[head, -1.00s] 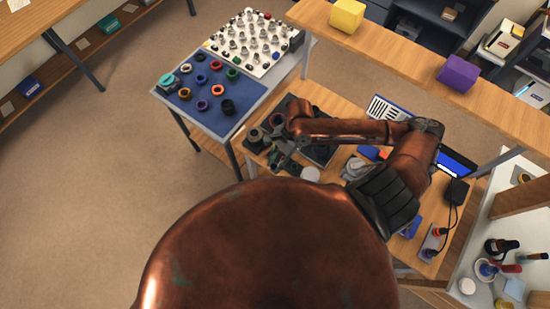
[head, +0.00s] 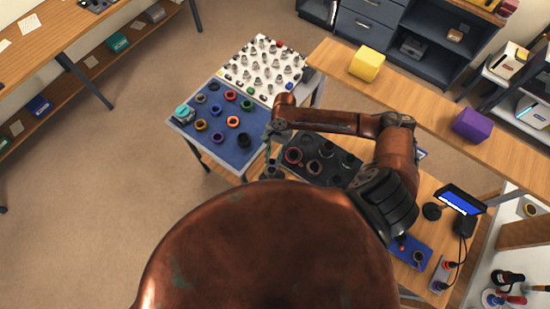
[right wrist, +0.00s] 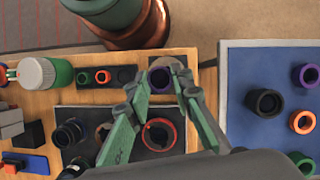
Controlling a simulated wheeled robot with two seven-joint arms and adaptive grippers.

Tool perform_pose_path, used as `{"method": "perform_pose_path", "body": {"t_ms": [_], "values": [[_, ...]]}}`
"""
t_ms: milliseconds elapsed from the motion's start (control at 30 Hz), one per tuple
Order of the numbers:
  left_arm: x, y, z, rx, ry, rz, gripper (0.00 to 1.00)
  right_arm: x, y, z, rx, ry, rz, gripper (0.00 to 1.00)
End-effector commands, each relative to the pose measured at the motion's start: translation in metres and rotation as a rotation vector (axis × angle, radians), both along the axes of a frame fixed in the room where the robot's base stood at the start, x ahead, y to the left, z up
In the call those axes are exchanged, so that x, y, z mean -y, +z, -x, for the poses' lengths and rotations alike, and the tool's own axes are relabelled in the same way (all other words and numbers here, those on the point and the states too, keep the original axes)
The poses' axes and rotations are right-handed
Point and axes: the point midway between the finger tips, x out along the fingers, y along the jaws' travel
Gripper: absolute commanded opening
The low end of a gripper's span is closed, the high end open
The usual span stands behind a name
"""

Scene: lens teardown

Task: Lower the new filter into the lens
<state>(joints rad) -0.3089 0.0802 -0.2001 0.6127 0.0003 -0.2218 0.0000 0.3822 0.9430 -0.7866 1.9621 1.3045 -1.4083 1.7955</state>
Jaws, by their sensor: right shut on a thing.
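My right gripper (right wrist: 162,83) reaches in with two green fingers and is shut on a small ring-like piece, taken as the new filter. In the head view the right gripper (head: 270,165) is above the table's left corner, beside the black tray. Between and just beyond the fingertips, a dark purplish round part (right wrist: 165,69) with a brownish middle shows in the wrist view. I cannot tell where the held filter ends and the lens below begins, nor whether they touch. My left gripper is in neither view.
The black tray (right wrist: 185,112) holds a red-rimmed ring (right wrist: 158,134), a copper ring (right wrist: 103,131) and dark rings. A small dark holder (right wrist: 103,77) and a white-capped green bottle (right wrist: 38,74) are nearby. A blue mat (head: 215,150) with several coloured rings lies on the neighbouring table.

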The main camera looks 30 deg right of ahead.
Motion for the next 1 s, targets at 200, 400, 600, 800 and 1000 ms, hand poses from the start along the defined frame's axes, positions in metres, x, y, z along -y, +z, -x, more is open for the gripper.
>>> {"method": "perform_pose_path", "body": {"t_ms": [200,400,600,800,1000], "values": [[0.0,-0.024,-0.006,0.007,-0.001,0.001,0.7,-0.001,-0.017,-0.001,0.0,0.004,0.001,0.1],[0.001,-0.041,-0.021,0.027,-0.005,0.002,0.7,-0.001,-0.03,-0.001,0.001,0.003,0.001,0.1],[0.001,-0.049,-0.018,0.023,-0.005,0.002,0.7,-0.001,-0.04,0.0,-0.002,0.001,0.0,0.1],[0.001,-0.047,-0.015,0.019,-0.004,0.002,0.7,-0.001,-0.05,-0.001,0.0,-0.001,0.0,0.1],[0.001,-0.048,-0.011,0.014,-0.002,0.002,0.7,0.0,-0.052,0.0,0.0,-0.001,0.0,0.1]]}}
